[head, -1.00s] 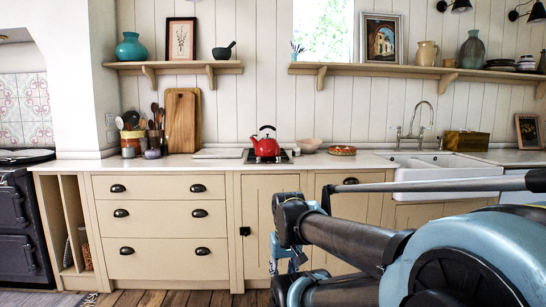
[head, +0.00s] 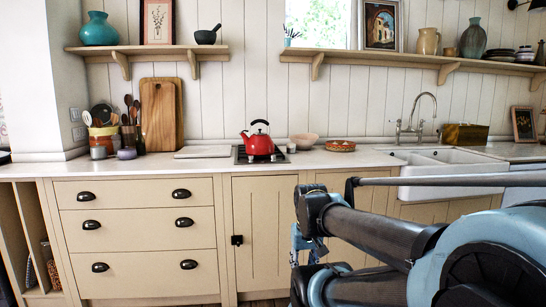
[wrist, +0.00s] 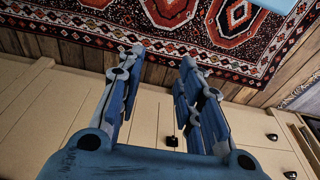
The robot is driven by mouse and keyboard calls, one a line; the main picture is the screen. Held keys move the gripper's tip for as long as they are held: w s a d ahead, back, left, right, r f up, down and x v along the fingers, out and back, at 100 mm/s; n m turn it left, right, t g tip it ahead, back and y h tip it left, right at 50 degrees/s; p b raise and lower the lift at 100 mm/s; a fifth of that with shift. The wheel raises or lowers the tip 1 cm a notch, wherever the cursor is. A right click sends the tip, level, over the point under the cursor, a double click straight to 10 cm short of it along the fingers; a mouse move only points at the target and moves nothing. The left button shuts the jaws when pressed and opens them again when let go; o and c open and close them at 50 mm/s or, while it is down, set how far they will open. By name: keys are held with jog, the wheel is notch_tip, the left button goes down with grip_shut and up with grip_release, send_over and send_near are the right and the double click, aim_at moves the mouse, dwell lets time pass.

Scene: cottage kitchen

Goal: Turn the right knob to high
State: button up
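A small dark hob (head: 240,158) is set in the white counter, with a red kettle (head: 259,145) standing on it. The hob's knobs are too small or hidden to make out, so I cannot tell the right knob's setting. My gripper (wrist: 160,62) is open and empty in the wrist view, its two blue fingers apart. In the head view my folded arm is at the lower right, in front of the cabinets and below the counter, well short of the hob. The hob is not in the wrist view.
A small jar (head: 291,148), a pinkish bowl (head: 305,141) and a patterned dish (head: 341,146) stand right of the kettle. A white board (head: 203,152) lies to its left. Drawers (head: 135,240) front the counter. The wrist view shows a patterned rug (wrist: 240,60) on wooden floor.

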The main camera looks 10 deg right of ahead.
jog(key=o, duration=0.3)
jog(key=shift+s+r, duration=0.15)
notch_tip(320, 180, up, 36)
jog(key=m+h, duration=0.4)
jog(key=m, duration=0.7)
send_over(273, 158)
jog(key=s+a, duration=0.3)
jog(key=a, duration=0.3)
jog(key=x, duration=1.1)
jog(key=w+x, duration=0.1)
jog(key=x, duration=0.5)
jog(key=shift+a, duration=0.1)
jog(key=c, duration=1.1)
